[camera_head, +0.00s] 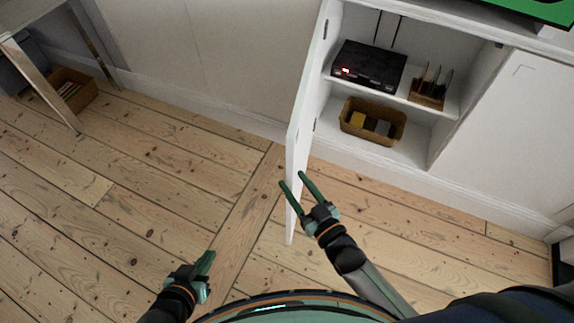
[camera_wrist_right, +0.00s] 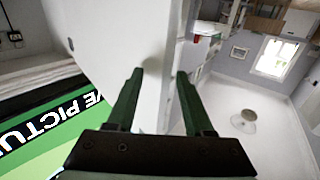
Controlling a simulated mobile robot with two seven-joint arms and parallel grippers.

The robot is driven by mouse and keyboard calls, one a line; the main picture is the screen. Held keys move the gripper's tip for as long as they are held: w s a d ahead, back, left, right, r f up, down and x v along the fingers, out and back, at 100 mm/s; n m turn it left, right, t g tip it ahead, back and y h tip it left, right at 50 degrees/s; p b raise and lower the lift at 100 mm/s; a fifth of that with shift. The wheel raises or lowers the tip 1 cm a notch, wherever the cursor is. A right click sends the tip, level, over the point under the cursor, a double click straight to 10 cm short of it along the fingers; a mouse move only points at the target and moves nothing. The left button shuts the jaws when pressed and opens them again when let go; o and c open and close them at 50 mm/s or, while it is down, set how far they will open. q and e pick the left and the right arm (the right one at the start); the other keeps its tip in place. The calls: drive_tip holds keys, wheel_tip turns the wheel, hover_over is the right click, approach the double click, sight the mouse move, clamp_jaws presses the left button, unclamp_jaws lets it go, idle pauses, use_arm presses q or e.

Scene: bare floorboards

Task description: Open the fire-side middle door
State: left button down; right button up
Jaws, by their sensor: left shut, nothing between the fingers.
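The white middle cabinet door (camera_head: 303,118) stands swung open, sticking out from the cabinet (camera_head: 430,150) over the floor. My right gripper (camera_head: 292,178) is at the door's free edge. Its two green fingers are open, one on either side of the edge. In the right wrist view the door (camera_wrist_right: 108,40) fills the upper middle, and its edge lies between the fingertips of the gripper (camera_wrist_right: 160,72). I cannot tell whether either finger touches it. My left gripper (camera_head: 210,256) is shut and empty, low over the floorboards, left of the door.
Inside the cabinet are a black box with a red light (camera_head: 368,66), a small wooden rack (camera_head: 428,92) and a wicker basket (camera_head: 372,121). A closed white door (camera_head: 520,130) is at right. A table leg (camera_head: 42,85) and another basket (camera_head: 70,90) stand far left. Floor left is clear.

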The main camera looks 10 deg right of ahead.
use_arm(q)
drive_tip(key=shift+d+r, duration=0.1)
drive_tip(key=shift+r, duration=0.05)
use_arm(e)
drive_tip(key=v, duration=0.5)
drive_tip(key=shift+s+d, duration=0.2)
drive_tip(key=shift+s, duration=0.1)
drive_tip(key=s+d+f+m+g+h, duration=0.2)
drive_tip(key=s+f+g+h, duration=0.15)
drive_tip(key=s+g, duration=0.4)
use_arm(q)
drive_tip(key=s+a+r+p, duration=0.1)
drive_tip(key=a+r+p, duration=0.2)
drive_tip(key=r+p, duration=0.7)
drive_tip(key=p, duration=0.4)
drive_tip(key=shift+s+a+r+n+y+p, duration=0.2)
drive_tip(key=shift+s+r+n+y+p, duration=0.1)
drive_tip(key=shift+r+y+p, duration=0.1)
use_arm(e)
drive_tip(key=s+d+r, duration=0.1)
drive_tip(key=d+r, duration=0.2)
drive_tip(key=r, duration=0.6)
drive_tip(key=shift+s+d+r, duration=0.15)
drive_tip(key=shift+d+r, duration=0.2)
drive_tip(key=shift+h, duration=0.25)
